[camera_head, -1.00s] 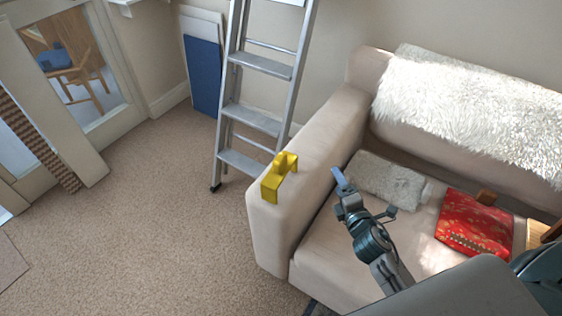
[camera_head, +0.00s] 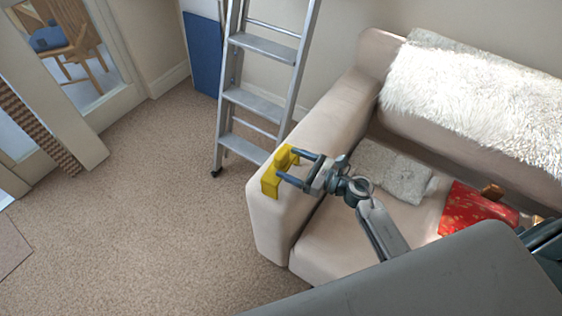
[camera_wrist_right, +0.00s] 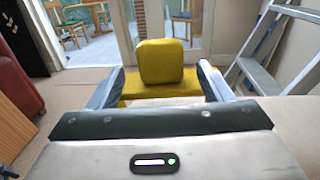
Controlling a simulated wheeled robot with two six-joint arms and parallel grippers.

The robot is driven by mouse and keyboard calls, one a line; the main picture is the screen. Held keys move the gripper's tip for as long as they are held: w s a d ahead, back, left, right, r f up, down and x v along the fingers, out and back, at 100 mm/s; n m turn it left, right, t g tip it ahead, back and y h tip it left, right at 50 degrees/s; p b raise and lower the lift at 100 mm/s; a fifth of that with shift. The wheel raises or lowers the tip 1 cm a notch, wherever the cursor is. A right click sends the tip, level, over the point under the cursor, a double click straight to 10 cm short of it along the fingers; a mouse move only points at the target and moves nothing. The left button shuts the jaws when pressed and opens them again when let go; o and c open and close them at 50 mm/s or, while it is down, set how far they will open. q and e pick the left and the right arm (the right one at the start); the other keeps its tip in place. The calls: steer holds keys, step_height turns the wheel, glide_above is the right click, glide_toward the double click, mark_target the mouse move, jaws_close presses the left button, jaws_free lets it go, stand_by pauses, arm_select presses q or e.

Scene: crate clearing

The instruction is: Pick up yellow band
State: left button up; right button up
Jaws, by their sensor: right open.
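The yellow band (camera_head: 270,183) sits over the front end of the sofa's left armrest (camera_head: 313,140), with a raised part on top. My right gripper (camera_head: 286,163) is at the band, its two open fingers pointing left. In the right wrist view the band (camera_wrist_right: 162,62) stands between the two spread fingers of the gripper (camera_wrist_right: 160,90), its raised block centred and its flat yellow part behind the palm. I cannot tell whether either finger touches it. My left gripper is not in view.
A metal stepladder (camera_head: 254,98) stands just behind the armrest. A white fur throw (camera_head: 470,95), a grey cushion (camera_head: 392,172) and a red cushion (camera_head: 470,208) lie on the sofa. The carpet (camera_head: 160,220) to the left is clear.

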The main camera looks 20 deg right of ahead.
mark_target(286, 161)
steer(key=shift+p+x, duration=1.05)
steer(key=shift+x, duration=1.55)
steer(key=shift+w+a+f, duration=0.15)
steer(key=shift+w, duration=0.1)
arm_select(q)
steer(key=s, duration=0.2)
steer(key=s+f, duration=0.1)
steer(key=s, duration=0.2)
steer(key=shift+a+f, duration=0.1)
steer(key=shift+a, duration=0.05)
arm_select(e)
steer(key=c, duration=1.1)
